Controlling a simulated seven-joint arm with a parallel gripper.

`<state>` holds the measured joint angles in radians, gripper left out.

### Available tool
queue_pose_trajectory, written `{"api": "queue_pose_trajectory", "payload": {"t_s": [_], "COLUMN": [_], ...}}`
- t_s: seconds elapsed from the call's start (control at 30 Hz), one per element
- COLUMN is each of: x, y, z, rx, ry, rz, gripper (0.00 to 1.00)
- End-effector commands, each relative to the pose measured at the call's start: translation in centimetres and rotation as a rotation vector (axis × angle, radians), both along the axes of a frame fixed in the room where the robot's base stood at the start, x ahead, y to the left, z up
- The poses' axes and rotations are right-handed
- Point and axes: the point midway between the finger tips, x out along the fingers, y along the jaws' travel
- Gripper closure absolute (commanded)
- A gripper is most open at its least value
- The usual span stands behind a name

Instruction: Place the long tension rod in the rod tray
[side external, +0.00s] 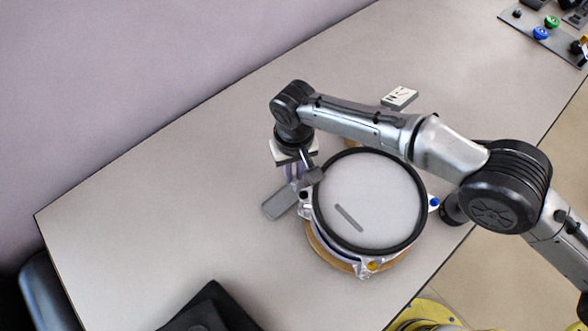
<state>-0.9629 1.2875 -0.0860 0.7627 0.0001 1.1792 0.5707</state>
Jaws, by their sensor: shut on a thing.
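My gripper (297,184) is low at the left edge of a round mesh pad (385,190) with a black rim. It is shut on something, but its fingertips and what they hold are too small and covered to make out. I cannot tell the long tension rod for certain. A short grey bar (349,217) lies on the mesh, apart from my gripper. A grey flat piece (279,204) shows just below my gripper; I cannot tell whether it is part of the gripper. No rod tray can be clearly identified.
The pad has coloured lugs, one blue (434,202) and one yellow (372,266). A small pale block with dark marks (400,97) lies behind my arm. A grey board with coloured parts (545,32) is at the far right. A black object (212,308) stands at the front; the table's left is clear.

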Motion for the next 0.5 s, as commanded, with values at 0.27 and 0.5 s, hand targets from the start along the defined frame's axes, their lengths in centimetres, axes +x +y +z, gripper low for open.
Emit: {"api": "queue_pose_trajectory", "payload": {"t_s": [0.27,0.5], "x": [0.02,0.02], "y": [0.02,0.03], "z": [-0.06,-0.25], "rx": [0.001,0.001], "ry": [-0.001,-0.001], "rz": [0.000,0.000], "gripper": [1.00,0.57]}}
